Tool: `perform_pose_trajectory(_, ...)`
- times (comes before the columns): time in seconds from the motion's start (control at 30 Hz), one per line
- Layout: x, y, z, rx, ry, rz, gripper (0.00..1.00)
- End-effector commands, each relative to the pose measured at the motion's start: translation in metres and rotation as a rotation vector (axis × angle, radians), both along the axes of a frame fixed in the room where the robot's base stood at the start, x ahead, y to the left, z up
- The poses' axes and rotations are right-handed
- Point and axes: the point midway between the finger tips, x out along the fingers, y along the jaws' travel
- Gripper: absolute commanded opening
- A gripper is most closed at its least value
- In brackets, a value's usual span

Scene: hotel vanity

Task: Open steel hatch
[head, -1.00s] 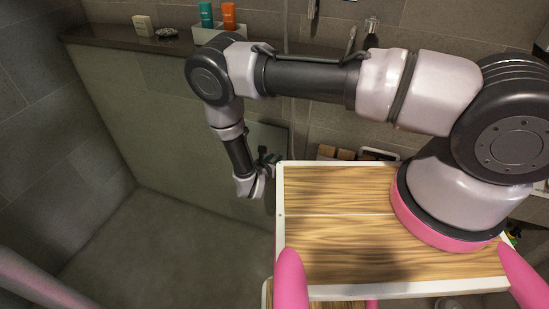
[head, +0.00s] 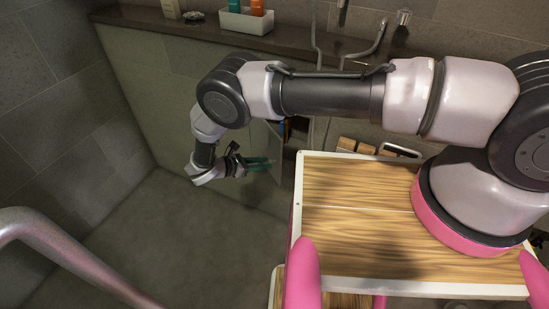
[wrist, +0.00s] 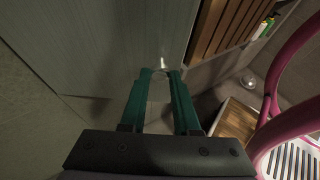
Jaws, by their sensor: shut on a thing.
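The steel hatch is a grey door panel (head: 261,140) low in the tiled wall beneath the ledge, and it stands partly open. A dark gap shows along its right side, with small blue and orange things inside. In the wrist view the panel (wrist: 125,40) fills the upper left. My gripper (head: 271,162) reaches in from the left with its green fingers at the panel's free edge. In the wrist view my gripper (wrist: 161,73) is shut on a small bright part of the hatch, apparently its handle, mostly hidden between the fingertips.
The ledge (head: 190,25) above holds a white tray (head: 246,22) with teal and orange bottles. My wood-topped base is close to the hatch's right. Wooden slats (wrist: 222,25) show right of the panel in the wrist view. The grey floor (head: 170,235) at left is clear.

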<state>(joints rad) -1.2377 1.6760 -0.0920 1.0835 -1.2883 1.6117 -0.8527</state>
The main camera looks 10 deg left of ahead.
Motion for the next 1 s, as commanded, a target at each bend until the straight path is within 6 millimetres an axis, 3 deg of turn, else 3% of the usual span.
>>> perform_pose_trajectory(0.4,-0.011,0.03,-0.001,-0.002,-0.001,-0.148,0.0)
perform_pose_trajectory(0.97,-0.014,0.034,-0.001,-0.004,0.0,-0.172,0.0)
perform_pose_trajectory(1.0,-0.014,0.034,-0.001,-0.004,0.0,-0.172,0.37)
